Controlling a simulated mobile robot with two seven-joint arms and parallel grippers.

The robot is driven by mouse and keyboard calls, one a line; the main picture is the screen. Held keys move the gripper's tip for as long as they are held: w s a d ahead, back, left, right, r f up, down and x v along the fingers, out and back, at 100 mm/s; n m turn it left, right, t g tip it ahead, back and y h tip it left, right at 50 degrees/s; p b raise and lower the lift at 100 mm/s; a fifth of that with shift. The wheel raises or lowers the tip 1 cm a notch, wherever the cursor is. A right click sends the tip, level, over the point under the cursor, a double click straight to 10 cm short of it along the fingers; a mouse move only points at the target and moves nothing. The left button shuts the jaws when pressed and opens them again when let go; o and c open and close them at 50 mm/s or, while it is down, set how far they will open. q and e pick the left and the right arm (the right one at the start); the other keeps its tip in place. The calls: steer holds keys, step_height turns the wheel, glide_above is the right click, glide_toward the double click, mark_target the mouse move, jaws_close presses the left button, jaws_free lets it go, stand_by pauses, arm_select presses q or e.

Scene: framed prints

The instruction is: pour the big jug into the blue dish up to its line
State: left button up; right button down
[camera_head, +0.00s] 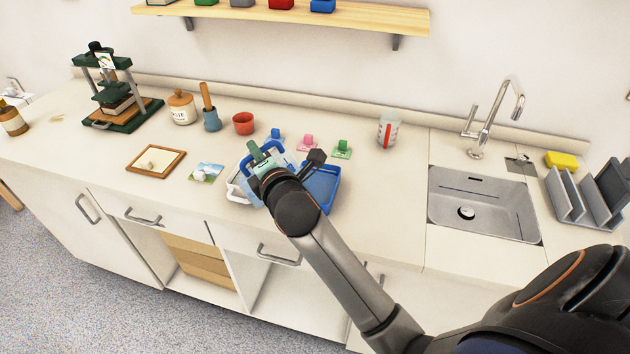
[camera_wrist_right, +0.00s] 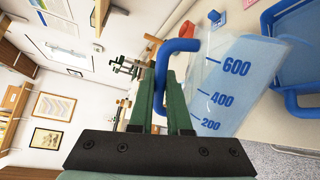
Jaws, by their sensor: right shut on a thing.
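The big jug (camera_wrist_right: 245,85) is clear, with a blue handle, 200, 400 and 600 marks, and pale blue liquid inside. My right gripper (camera_wrist_right: 162,85), with green fingers, is shut on its handle. In the head view the jug (camera_head: 281,157) is at the counter front, partly hidden by my right gripper (camera_head: 262,153) and arm. The blue dish (camera_head: 323,188) stands just right of the jug; part of it shows at the right edge of the wrist view (camera_wrist_right: 295,60). Its line and contents cannot be made out. My left gripper is out of view.
Behind are small blue (camera_head: 277,136), pink (camera_head: 307,143) and green (camera_head: 342,149) items, a red cup (camera_head: 243,123) and a red-marked cup (camera_head: 388,131). A sink (camera_head: 485,205) is right. Clear counter lies between dish and sink.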

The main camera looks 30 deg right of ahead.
mark_target(271, 146)
steer(key=shift+d+r, duration=0.15)
steer(key=shift+s+d+m+y+p, duration=0.1)
steer(key=shift+d+m+y+p, duration=0.2)
steer(key=shift+d+m+p, duration=0.85)
stand_by(1.9)
